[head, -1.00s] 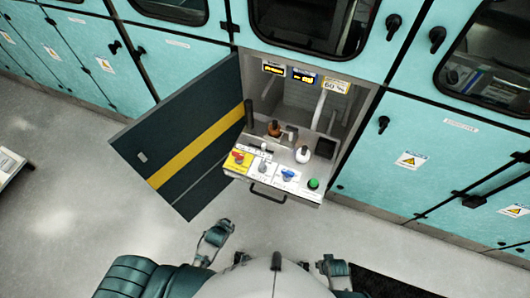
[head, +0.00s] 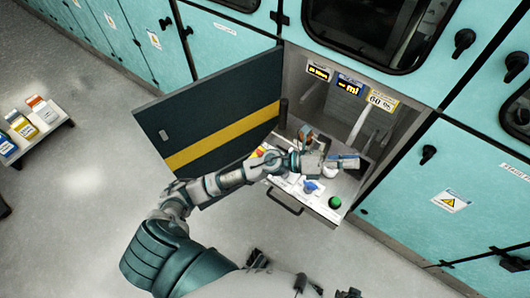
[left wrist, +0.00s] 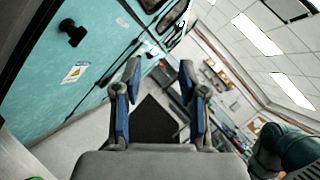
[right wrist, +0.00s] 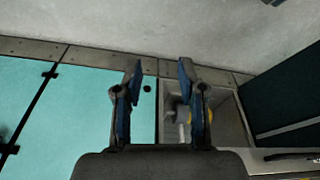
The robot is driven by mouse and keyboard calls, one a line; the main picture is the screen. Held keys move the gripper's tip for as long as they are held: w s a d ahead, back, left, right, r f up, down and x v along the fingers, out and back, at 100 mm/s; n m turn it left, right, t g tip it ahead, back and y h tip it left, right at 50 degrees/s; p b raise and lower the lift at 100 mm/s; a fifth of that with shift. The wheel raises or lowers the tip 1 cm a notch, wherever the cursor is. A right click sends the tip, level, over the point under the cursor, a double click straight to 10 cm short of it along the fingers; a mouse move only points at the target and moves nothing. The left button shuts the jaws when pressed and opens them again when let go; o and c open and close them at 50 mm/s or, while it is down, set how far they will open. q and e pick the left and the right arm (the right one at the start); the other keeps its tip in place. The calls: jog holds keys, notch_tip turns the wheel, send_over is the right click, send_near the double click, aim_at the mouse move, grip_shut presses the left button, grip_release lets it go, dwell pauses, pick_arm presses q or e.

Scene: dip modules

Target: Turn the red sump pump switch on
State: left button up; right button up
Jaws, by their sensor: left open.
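The red switch on its yellow plate (head: 258,152) is on the pulled-out control panel. In the head view my left forearm covers most of it, and only a small red and yellow part shows, so its position cannot be told. My left gripper (head: 347,162) is open and empty above the panel's right part, to the right of the red switch, pointing right. In the left wrist view the left fingers (left wrist: 160,90) are apart with nothing between them. In the right wrist view my right gripper (right wrist: 158,90) is open and empty.
The panel also carries a blue switch (head: 311,187), a green button (head: 335,203) and an orange-brown knob (head: 305,133). The open dark door (head: 215,115) with a yellow stripe stands left of the panel. A drawer handle (head: 285,203) sticks out in front.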

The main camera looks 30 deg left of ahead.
pick_arm(q)
notch_tip(320, 180, down, 3)
jog(key=s+m+g+y, duration=0.1)
jog(key=m+g+y, duration=0.1)
jog(key=m+g, duration=0.45)
jog(key=m+g+y, duration=0.2)
jog(key=m+y, duration=0.6)
jog(key=y, duration=1)
send_over(262, 152)
notch_tip(262, 152, down, 7)
pick_arm(e)
jog(key=s+x, duration=0.1)
jog(key=x, duration=0.5)
pick_arm(q)
notch_tip(262, 152, down, 16)
jog(key=shift+r+b, duration=0.1)
jog(key=shift+b, duration=0.85)
jog(key=shift+d+f, duration=0.1)
jog(key=shift+f, duration=0.55)
pick_arm(e)
jog(key=v, duration=0.5)
jog(key=shift+w+a, duration=0.15)
jog(key=shift+w, duration=0.05)
pick_arm(q)
grip_shut()
pick_arm(e)
jog(key=shift+a, duration=0.15)
